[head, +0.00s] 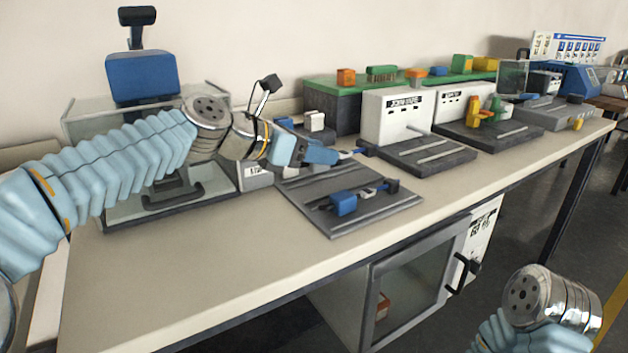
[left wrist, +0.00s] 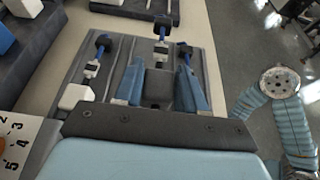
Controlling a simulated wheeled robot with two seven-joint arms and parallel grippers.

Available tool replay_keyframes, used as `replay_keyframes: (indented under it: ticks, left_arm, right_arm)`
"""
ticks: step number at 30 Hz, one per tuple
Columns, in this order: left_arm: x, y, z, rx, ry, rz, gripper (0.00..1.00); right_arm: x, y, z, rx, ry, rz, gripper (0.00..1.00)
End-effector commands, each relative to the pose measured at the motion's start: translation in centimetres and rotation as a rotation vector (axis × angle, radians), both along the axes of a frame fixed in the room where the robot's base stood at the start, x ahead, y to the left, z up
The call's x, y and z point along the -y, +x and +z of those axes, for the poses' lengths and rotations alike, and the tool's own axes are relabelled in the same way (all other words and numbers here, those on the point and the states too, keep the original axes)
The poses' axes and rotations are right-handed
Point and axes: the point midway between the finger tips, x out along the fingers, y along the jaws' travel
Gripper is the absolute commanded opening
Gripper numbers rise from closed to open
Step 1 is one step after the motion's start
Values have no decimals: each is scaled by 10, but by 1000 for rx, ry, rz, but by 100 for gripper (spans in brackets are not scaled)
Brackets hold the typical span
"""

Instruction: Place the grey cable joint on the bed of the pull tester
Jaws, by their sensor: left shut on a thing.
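A blue block (head: 343,203), a small grey block (head: 369,191) and a dark block stand in a row on the plate's front part.
A dial face with numbers (left wrist: 14,146) is close at the lower left of the left wrist view. A white block (head: 315,121) stands behind my gripper. White boxes on dark slabs (head: 425,157) stand to the right. The table front (head: 240,270) is clear.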

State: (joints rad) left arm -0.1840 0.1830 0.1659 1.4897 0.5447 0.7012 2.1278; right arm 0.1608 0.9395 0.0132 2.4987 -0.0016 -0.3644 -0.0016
Motion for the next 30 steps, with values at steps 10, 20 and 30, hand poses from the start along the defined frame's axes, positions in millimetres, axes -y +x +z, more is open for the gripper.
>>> replay_keyframes:
  ticks: [10, 20, 30]
  left_arm:
    - [-7, 23, -30, -2, -2, 1, 7]
    - [-6, 21, -56, 2, -1, 0, 7]
    - [-6, 21, -58, 1, -1, 0, 64]
  right_arm:
    - [3, 2, -10, 3, -4, -5, 43]
    - [7, 3, -20, 7, -10, -12, 43]
    - [7, 3, -21, 7, -10, -13, 43]
